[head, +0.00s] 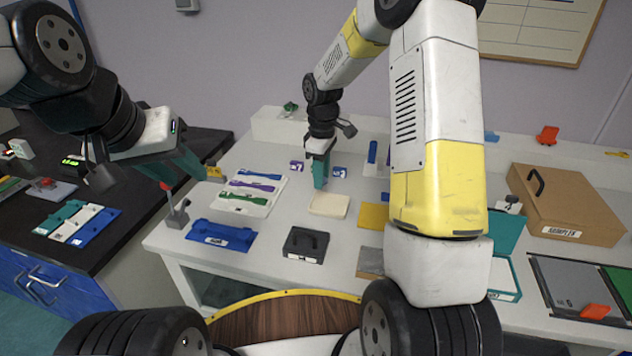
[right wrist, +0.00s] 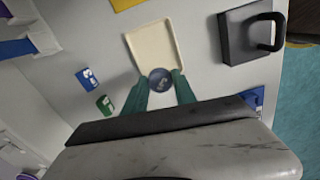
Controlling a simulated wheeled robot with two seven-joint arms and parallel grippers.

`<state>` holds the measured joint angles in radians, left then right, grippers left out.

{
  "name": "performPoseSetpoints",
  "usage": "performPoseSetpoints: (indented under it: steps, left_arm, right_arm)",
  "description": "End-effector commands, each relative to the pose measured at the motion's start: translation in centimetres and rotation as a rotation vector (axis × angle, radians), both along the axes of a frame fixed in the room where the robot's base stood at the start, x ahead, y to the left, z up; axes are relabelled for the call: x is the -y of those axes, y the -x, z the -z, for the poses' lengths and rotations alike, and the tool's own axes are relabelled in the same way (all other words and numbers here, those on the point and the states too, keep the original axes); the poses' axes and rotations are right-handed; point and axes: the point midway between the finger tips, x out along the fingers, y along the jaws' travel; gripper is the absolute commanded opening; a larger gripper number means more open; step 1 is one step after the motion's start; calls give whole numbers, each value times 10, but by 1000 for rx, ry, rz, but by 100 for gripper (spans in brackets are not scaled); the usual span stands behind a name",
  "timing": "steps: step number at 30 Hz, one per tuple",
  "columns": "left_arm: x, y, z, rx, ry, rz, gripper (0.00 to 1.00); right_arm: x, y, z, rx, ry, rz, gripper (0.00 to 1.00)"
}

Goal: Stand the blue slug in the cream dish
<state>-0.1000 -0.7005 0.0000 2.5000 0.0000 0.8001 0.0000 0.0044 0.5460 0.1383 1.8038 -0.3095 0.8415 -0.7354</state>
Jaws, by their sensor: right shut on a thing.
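The cream dish (head: 329,205) is a shallow, pale square tray on the white table; it also shows in the right wrist view (right wrist: 153,42). My right gripper (head: 319,183) points down just behind the dish in the head view. In the right wrist view its teal fingers (right wrist: 161,92) are shut on the blue slug (right wrist: 160,78), seen end-on as a dark blue disc. The slug overlaps the near edge of the dish there; its height above it is unclear. My left gripper (head: 190,163) hangs at the left; its finger gap is not clear.
A black block with a handle (head: 306,245) stands in front of the dish, and a blue tray (head: 221,235) lies to its left. A white rack (head: 252,193) holds coloured strips. A yellow plate (head: 374,216) lies right of the dish. Small labelled blocks (right wrist: 87,77) stand nearby.

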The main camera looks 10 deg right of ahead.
Motion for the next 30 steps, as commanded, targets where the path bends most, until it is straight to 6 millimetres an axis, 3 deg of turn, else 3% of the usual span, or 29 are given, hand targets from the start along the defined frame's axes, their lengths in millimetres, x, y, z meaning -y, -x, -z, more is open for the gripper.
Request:
performPoseSetpoints:
  steps: [3, 10, 16, 27, 28, 30]
  left_arm:
    - [0, 0, 0, 0, 0, 0, 36]
    - [0, 0, 0, 0, 0, 0, 36]
    - [0, 0, 0, 0, 0, 0, 36]
    - [0, 0, 0, 0, 0, 0, 36]
    - [0, 0, 0, 0, 0, 0, 36]
    - [0, 0, 0, 0, 0, 0, 36]
  right_arm:
    - [0, 1, 22, -4, 0, -1, 0]
    - [0, 0, 40, -1, 0, 1, 0]
    - [0, 1, 67, -3, 1, -1, 0]
    - [0, 0, 72, 0, 0, 0, 0]
    - [0, 0, 72, 0, -1, 0, 36]
    - [0, 0, 72, 0, -1, 0, 42]
